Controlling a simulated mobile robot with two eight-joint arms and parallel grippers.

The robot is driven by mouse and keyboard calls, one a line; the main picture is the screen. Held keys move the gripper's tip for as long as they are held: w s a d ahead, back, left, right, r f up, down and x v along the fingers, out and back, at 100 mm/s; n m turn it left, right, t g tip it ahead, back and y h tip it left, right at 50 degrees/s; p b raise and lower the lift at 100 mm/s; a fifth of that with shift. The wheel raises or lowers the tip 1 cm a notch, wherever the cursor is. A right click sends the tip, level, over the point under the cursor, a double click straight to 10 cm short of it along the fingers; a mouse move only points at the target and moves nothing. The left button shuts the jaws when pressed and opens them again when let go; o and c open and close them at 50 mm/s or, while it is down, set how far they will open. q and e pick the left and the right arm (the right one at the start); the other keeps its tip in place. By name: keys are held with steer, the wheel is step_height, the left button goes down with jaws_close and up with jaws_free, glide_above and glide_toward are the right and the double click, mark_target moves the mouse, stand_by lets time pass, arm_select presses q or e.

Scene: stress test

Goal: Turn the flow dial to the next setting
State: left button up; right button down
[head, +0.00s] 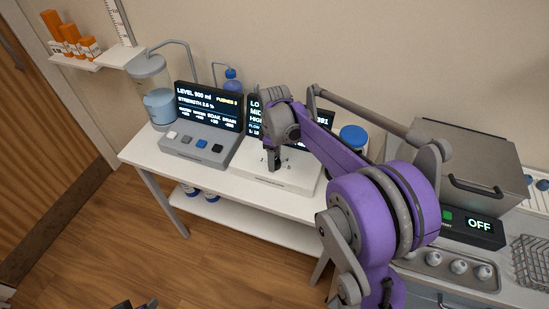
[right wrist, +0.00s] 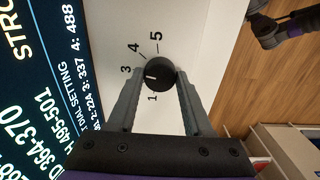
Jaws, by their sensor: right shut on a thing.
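The flow dial (right wrist: 158,75) is a round black knob with a short white mark, on a white box (head: 268,179) on the bench. Printed 1, 3, 4 and 5 show around it; a 2 is not visible. The mark lies on the knob's left half; I cannot tell exactly which number it points to. My right gripper (head: 274,166) is shut on the dial, a finger on each side in the right wrist view. In the head view the gripper hides the dial. Part of my left arm's end (right wrist: 268,32) shows at the wrist view's upper right; its jaws are unclear.
Behind the box a dark screen (right wrist: 50,80) lists flow ranges and dial settings, partly hidden by my right arm in the head view. Left of it stand a grey button panel (head: 200,146) with a screen and a clear water tank (head: 158,105). A metal box (head: 455,160) stands right.

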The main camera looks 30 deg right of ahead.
steer(key=shift+n, duration=0.9)
steer(key=shift+c, duration=1.6)
jaws_free()
steer(key=shift+r, duration=0.1)
step_height(320, 180, up, 11)
steer(key=shift+p, duration=0.35)
